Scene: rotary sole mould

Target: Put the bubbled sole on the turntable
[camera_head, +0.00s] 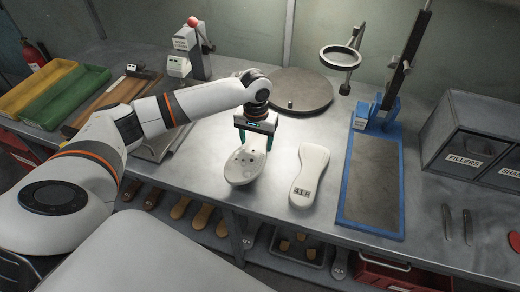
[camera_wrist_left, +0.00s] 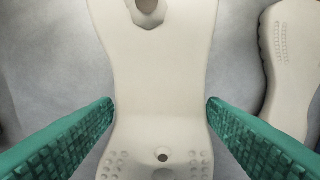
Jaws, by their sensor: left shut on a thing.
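The bubbled sole (camera_head: 243,167) is pale cream with dark pits and holes. My left gripper (camera_head: 255,142) is shut on it, with one teal finger on each side of its narrow middle. In the left wrist view the sole (camera_wrist_left: 160,95) lies between the fingers, with a large pit at the top and a small hole near the bottom. I cannot tell whether it touches the bench. The turntable (camera_head: 308,90) is a round dark disc at the back of the bench, behind and right of my gripper. My right gripper is not in view.
A second cream sole (camera_head: 311,163) with a dark mark lies just right. A blue-framed mat (camera_head: 372,180) lies farther right, before a blue stand. A ring magnifier (camera_head: 340,57) overhangs near the turntable. Grey drawers (camera_head: 480,140) stand far right; trays (camera_head: 65,95) lie left.

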